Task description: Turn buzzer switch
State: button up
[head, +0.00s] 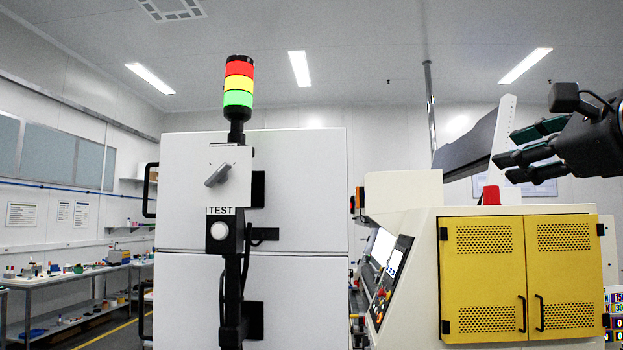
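A grey rotary switch knob (217,175) sits on a white plate (236,186) on the dark post under the signal tower. Its handle is tilted, upper end to the right. Its marks are too small to read. A label reading TEST (221,211) and a round white button (219,231) are below it. The signal tower (239,84) shows red, yellow and green sections. My gripper (505,148) is at the upper right, far from the knob. Its dark fingers point left and look spread, with nothing between them.
A large white cabinet (307,190) stands behind the post. A machine with yellow doors (533,275), a control panel (389,283) and a red dome (491,195) stands below my gripper. A bench with small items (68,281) is at the far left.

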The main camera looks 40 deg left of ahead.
aim_at(220, 177)
jog(key=z, duration=2.2)
jog(key=k, duration=2.15)
jog(key=u, duration=1.75)
